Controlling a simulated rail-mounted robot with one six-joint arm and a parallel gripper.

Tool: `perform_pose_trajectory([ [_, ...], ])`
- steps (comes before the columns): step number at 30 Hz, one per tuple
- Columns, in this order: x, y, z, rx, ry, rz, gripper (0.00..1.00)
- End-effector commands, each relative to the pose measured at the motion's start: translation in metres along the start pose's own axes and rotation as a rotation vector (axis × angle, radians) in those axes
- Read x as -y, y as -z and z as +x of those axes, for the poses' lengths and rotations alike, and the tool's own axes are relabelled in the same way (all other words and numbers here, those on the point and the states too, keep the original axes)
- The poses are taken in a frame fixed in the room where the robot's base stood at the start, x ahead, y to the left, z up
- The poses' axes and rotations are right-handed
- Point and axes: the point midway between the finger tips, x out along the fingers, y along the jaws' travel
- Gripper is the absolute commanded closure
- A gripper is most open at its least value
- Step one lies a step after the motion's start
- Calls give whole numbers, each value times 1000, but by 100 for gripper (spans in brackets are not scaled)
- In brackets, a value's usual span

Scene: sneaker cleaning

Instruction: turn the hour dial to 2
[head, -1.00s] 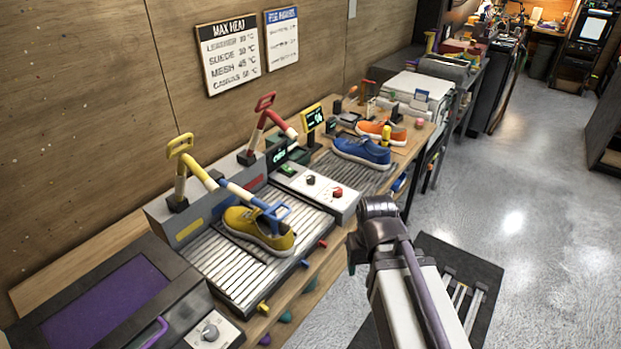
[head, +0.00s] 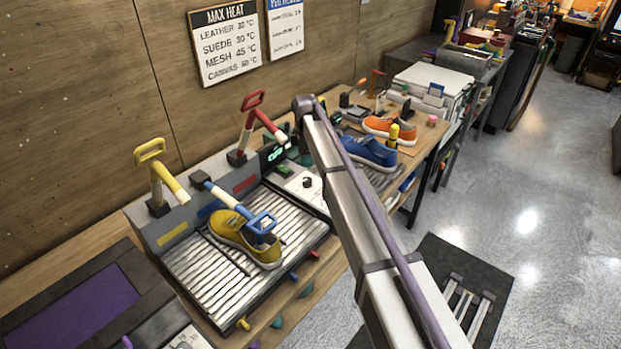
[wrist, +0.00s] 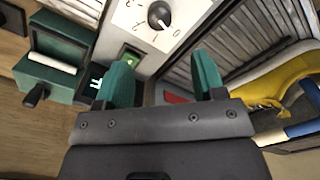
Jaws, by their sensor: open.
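In the wrist view a dark round dial (wrist: 158,14) sits on a white panel with printed digits around it, a 0 and a 2 among them. A light mark on the knob appears to face the 0. Whether this is the hour dial, I cannot read. My gripper (wrist: 165,75) is open, with its two teal fingers apart and nothing between them. The dial lies beyond the fingertips, near the top of the view, untouched. In the head view a dark knob (head: 307,182) shows on the white panel.
A small green-lit switch (wrist: 131,58) is below the dial, close to the left finger. A teal box with a white roll (wrist: 60,55) is at left. A yellow shoe (head: 236,236) stands on the ridged tray (head: 195,262); red (head: 246,128) and yellow (head: 157,172) handles rise behind.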

Motion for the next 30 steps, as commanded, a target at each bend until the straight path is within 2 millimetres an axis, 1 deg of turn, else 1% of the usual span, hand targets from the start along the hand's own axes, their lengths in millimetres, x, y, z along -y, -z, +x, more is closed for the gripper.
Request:
perform_pose_trajectory([
  [5,0,-1,30,0,0,2,37],
  [12,0,-1,88,0,0,4,37],
  [15,0,-1,103,0,0,4,37],
  [18,0,-1,109,0,0,4,37],
  [26,0,-1,106,0,0,5,38],
  [30,0,-1,106,0,0,5,51],
])
